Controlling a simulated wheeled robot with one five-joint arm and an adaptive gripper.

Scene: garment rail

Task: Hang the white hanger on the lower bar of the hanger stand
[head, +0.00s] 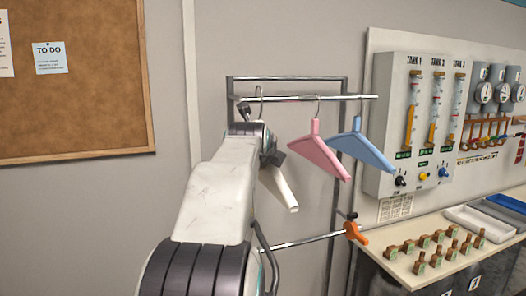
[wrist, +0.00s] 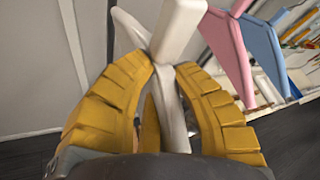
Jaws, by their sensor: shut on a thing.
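The white hanger (head: 284,187) is at the upper bar (head: 310,98) of the hanger stand, left of the pink hanger (head: 318,152). Its grey hook (head: 260,92) shows at the height of the upper bar; I cannot tell whether it rests on it. My gripper's yellow fingers (wrist: 165,80) are shut on the white hanger (wrist: 178,28) in the wrist view. In the head view my arm hides most of the gripper and part of the hanger. The lower bar (head: 300,241) is below, with an orange clamp (head: 355,233) near its right end.
A blue hanger (head: 360,146) hangs right of the pink one on the upper bar. The visible lower bar holds no hanger. A bench (head: 405,279) with small wooden pieces and trays stands at right, below a gauge panel (head: 412,120).

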